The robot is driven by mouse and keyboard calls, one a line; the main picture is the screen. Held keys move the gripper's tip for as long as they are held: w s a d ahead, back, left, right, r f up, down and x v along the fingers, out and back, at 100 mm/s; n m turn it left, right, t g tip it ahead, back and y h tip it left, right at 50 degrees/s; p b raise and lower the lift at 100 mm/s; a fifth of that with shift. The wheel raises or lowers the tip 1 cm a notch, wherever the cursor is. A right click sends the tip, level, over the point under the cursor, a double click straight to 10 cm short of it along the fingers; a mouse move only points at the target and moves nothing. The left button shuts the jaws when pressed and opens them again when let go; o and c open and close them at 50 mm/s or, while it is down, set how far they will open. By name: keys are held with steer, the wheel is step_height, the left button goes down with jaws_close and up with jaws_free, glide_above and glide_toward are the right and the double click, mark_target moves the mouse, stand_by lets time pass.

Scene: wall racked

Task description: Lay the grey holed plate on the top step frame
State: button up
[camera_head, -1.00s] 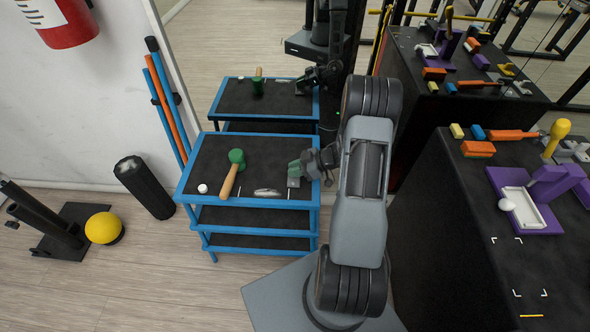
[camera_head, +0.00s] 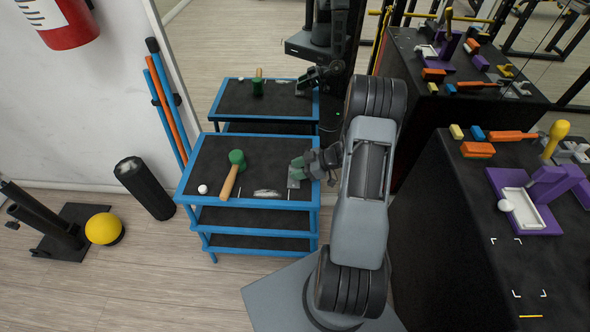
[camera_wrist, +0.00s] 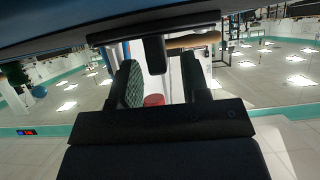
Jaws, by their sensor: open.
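The step frame (camera_head: 190,166) is a blue-framed black rack; its black top shows in the head view. My gripper (camera_head: 296,171) is over the right end of that top, its jaws open. A small flat grey piece (camera_head: 294,182) shows right below the jaws and looks like the plate; its holes are too small to make out. I cannot tell whether it touches a finger. In the wrist view my two green-padded fingers (camera_wrist: 155,88) stand apart, with no plate seen between them.
A green-headed mallet (camera_head: 229,184) and a white ball (camera_head: 202,189) lie on the frame's top, left of my gripper. A pale oval patch (camera_head: 267,193) lies between them and my gripper. A dark bench (camera_head: 470,250) with purple fixtures stands at right. A mirror is behind.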

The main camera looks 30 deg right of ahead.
steer(key=p+v, duration=0.1)
steer(key=v, duration=0.9)
steer(key=w+r+m+t+h, duration=0.3)
steer(key=w+r+t+h, duration=0.2)
steer(key=w+r+h, duration=0.45)
step_height(320, 180, up, 7)
steer(key=a+m+h, duration=0.2)
steer(key=m+h, duration=0.2)
steer(key=s+a+m+g+y, duration=0.1)
steer(key=s+a+g, duration=0.3)
steer(key=s+a, duration=0.4)
steer(key=s+a+r+m+g+y, duration=0.1)
steer(key=s+a+m+g+y, duration=0.1)
steer(key=s+a+m+g, duration=0.2)
steer(key=s+a, duration=0.3)
steer(key=s, duration=0.5)
steer(key=shift+s+a, duration=0.3)
steer(key=shift+a, duration=0.05)
steer(key=shift+r+p, duration=0.15)
steer(key=shift+p, duration=0.15)
step_height(320, 180, up, 12)
steer(key=p, duration=1)
steer(key=shift+a+t+p, duration=0.15)
steer(key=shift+t+p, duration=0.15)
